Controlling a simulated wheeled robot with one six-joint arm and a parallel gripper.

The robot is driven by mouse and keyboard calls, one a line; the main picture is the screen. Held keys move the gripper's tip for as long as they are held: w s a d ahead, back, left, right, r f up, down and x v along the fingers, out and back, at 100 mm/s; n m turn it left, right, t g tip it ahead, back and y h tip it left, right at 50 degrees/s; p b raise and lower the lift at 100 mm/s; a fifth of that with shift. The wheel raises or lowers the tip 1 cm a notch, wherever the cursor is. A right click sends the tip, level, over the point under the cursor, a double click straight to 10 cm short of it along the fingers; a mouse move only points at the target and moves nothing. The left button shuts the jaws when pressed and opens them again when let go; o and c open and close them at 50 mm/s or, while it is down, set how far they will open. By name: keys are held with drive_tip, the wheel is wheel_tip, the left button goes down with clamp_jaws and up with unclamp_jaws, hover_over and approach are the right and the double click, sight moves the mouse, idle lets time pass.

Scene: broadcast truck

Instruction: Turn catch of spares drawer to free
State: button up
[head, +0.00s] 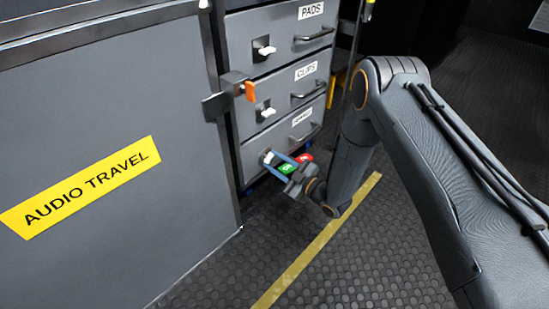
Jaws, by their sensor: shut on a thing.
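The bottom drawer (286,140) of the grey stack at centre has a white label (302,117) too small to read surely; it sits below the drawers marked PADS and CLIPS. Its small white catch (268,157) is at the left of its front. My gripper (270,157) reaches the catch from the lower right, its blue-edged fingers shut around it. The fingers partly hide the catch, so its exact turn cannot be told. The drawer looks closed, flush with the others.
The PADS drawer (282,44) and CLIPS drawer (292,84) above have white catches and dark bar handles. An orange-tipped latch (249,91) sticks out beside them. A grey case labelled AUDIO TRAVEL (80,187) fills the left. Dark studded floor (370,250) is open at front right.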

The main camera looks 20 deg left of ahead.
drive_tip(key=n+p, duration=0.4)
drive_tip(key=n, duration=0.1)
drive_tip(key=shift+s+n, duration=0.1)
drive_tip(key=shift+n, duration=0.2)
drive_tip(key=shift+f+n+p, duration=0.15)
drive_tip(key=shift+n+p, duration=1.2)
drive_tip(key=shift+n, duration=0.65)
drive_tip(key=o, duration=1.1)
drive_tip(key=shift+p+v, duration=1.3)
drive_tip(key=shift+v, duration=2.6)
